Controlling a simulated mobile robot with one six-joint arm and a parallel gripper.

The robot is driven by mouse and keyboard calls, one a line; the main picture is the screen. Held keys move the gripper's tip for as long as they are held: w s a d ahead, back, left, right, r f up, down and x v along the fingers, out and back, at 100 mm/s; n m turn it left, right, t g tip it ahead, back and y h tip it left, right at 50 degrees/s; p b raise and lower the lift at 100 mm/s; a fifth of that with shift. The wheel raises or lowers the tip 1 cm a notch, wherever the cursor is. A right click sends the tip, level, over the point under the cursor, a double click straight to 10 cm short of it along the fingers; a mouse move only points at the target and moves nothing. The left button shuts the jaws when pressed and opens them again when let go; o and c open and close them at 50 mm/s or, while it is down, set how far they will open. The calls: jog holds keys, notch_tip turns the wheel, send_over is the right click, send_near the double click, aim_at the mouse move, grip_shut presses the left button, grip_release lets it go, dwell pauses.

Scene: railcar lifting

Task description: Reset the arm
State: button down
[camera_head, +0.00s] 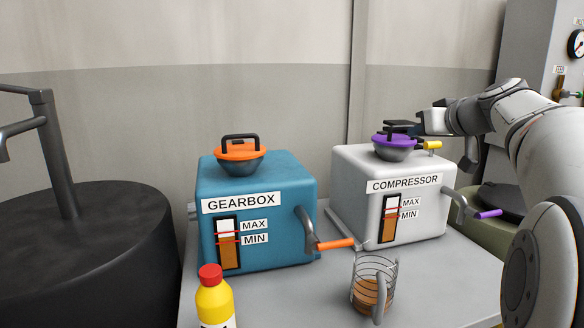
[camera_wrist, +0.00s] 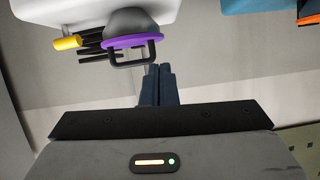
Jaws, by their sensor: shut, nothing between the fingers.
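My arm (camera_head: 545,135) reaches in from the right in the head view. In the wrist view my gripper's fingers (camera_wrist: 157,72) are together and empty. The purple cap (camera_head: 393,148), with its black handle, sits on top of the compressor. It also shows in the wrist view (camera_wrist: 128,42), close to the fingertips; whether they touch cannot be told.
A blue gearbox (camera_head: 257,185) with an orange cap (camera_head: 240,150) stands left of the compressor. A yellow bottle (camera_head: 214,302) and a wire holder (camera_head: 373,285) stand in front on the grey table (camera_head: 300,295). A dark drum (camera_head: 90,250) is at left.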

jog(key=s+a+f+m+g+p, duration=0.15)
jog(key=s+a+g+p, duration=0.55)
jog(key=s+a+p, duration=0.8)
jog(key=s+f+g+h+p, duration=0.1)
jog(key=s+g+h+p, duration=0.2)
jog(key=s+p, duration=0.9)
jog(key=s+a, duration=0.1)
jog(key=s, duration=0.2)
jog(key=shift+f+m+p, duration=0.3)
jog(key=shift+m+p, duration=0.05)
jog(key=shift+p, duration=0.05)
jog(key=shift+d, duration=0.1)
